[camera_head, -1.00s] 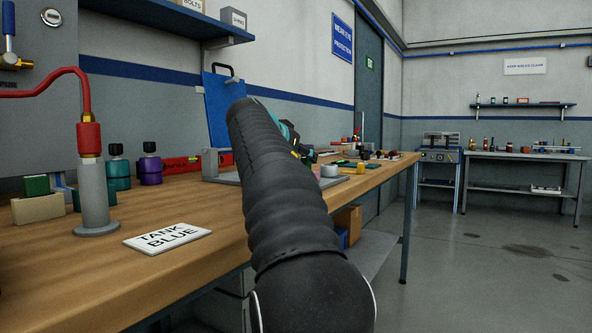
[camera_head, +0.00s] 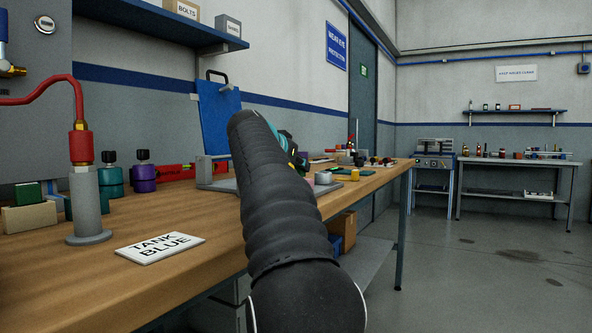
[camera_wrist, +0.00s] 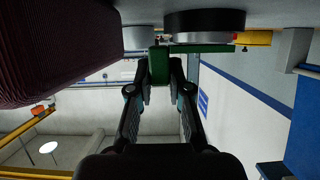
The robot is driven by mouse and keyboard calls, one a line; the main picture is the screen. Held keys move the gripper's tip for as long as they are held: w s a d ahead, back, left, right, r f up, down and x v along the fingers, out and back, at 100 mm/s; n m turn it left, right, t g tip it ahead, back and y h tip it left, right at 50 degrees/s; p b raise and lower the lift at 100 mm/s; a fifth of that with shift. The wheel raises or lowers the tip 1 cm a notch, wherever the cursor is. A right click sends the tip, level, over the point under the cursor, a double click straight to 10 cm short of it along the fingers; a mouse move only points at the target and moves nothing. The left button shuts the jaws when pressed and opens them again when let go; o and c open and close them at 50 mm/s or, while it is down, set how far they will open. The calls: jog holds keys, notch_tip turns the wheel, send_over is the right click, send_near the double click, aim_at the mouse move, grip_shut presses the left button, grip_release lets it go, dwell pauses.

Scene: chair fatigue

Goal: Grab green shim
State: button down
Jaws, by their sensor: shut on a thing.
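In the wrist view my gripper (camera_wrist: 160,72) is shut on a green shim (camera_wrist: 160,64), which sits between the two fingertips. A thin green strip (camera_wrist: 210,48) runs to the right from the fingertips, beside a dark round part (camera_wrist: 204,22); I cannot tell whether it is one piece with the shim. In the head view my black arm covers most of the gripper, and only a teal patch near the wrist shows. The held shim cannot be made out there.
A wooden bench (camera_head: 185,275) carries a white "TANK BLUE" card (camera_head: 160,248), a grey post with a red hose (camera_head: 86,190), teal (camera_head: 111,178) and purple (camera_head: 144,173) containers and a blue clipboard (camera_head: 218,115). In the wrist view a dark ribbed body (camera_wrist: 60,50) is close on the left.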

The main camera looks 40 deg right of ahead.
notch_tip(320, 180, up, 18)
jog(key=p, duration=1.1)
